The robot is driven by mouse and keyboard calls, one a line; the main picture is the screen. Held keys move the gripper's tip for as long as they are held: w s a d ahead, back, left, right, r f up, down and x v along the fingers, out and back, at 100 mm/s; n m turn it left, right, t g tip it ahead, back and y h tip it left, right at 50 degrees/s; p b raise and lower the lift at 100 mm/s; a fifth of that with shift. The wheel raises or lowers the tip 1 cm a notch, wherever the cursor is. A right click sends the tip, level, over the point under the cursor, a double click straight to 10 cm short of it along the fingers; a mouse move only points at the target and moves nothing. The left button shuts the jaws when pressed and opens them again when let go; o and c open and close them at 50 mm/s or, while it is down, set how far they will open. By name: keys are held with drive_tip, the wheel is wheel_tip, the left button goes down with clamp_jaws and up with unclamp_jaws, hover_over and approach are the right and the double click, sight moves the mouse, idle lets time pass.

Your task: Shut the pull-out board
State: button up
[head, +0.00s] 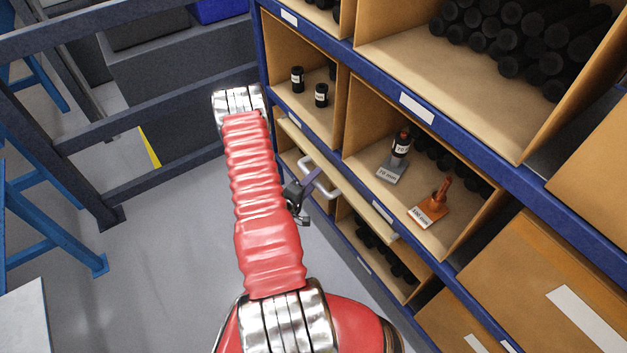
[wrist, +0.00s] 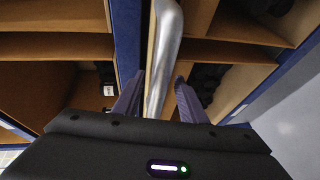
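The pull-out board (head: 365,208) is a thin pale wooden board with a light front edge, in the blue shelf unit in the head view. It appears to stick out past the shelf front. Its silver bar handle (head: 325,188) is on the front, and the handle also runs down the middle of the wrist view (wrist: 166,50). My gripper (head: 312,180) is at the handle. In the wrist view its two fingers (wrist: 160,82) stand on either side of the bar, with a gap visible on the right side. The fingers look open around the bar. The board's far end is hidden.
Above the board, a compartment holds a grey stand (head: 393,168) with a dark bottle and an orange stand (head: 430,207). Black cylinders (head: 520,30) fill the upper bay. A dark metal frame (head: 120,130) stands left; grey floor (head: 170,270) is clear between.

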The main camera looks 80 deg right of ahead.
drive_tip(key=shift+c, duration=0.2)
clamp_jaws()
idle(0.4)
